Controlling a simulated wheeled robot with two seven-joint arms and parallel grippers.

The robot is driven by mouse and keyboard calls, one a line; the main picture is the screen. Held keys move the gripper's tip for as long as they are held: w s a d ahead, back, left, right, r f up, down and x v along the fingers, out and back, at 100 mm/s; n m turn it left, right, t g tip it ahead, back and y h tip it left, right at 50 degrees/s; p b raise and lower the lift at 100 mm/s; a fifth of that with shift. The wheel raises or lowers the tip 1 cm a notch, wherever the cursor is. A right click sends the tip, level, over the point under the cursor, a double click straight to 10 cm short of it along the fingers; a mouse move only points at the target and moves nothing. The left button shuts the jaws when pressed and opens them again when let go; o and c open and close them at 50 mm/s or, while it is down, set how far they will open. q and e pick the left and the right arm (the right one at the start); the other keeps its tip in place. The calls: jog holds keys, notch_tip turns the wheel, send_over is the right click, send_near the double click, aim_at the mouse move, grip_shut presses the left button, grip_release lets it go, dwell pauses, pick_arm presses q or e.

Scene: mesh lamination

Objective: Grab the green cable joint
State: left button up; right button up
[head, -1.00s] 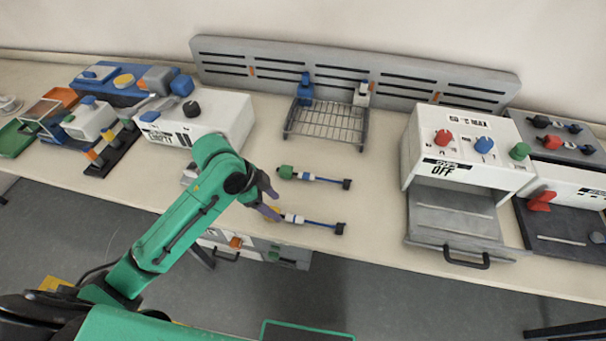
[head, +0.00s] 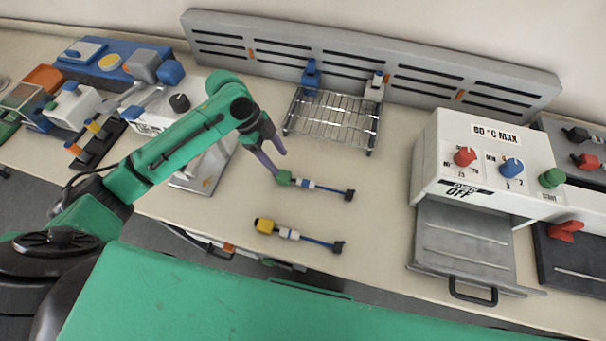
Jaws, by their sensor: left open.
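The green cable joint (head: 284,178) lies on the bench, at the left end of a short blue cable with a white collar and a black end (head: 349,195). My left gripper (head: 277,164) is open, with its purple fingers pointing down just above and left of the green joint. Whether a finger touches the joint I cannot tell. A similar cable with a yellow joint (head: 265,226) lies nearer the front edge. My right gripper is not in view.
A wire rack (head: 331,122) with blue and white bottles stands behind the joint. A white oven box (head: 487,165) with an open drawer (head: 464,245) is at the right. A white machine (head: 150,118) is at the left. Bench between the cables and the oven is clear.

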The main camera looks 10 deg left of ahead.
aim_at(295, 180)
pick_arm(q)
jog(key=x, duration=0.3)
jog(key=shift+s+d+f, duration=0.2)
jog(key=shift+s, duration=0.05)
jog(key=x, duration=0.2)
jog(key=p+x, duration=0.1)
jog(key=x, duration=0.1)
jog(key=w+p+x, duration=0.1)
jog(key=x, duration=0.1)
jog(key=shift+s+d+f, duration=0.1)
jog(key=shift+f, duration=0.1)
grip_shut()
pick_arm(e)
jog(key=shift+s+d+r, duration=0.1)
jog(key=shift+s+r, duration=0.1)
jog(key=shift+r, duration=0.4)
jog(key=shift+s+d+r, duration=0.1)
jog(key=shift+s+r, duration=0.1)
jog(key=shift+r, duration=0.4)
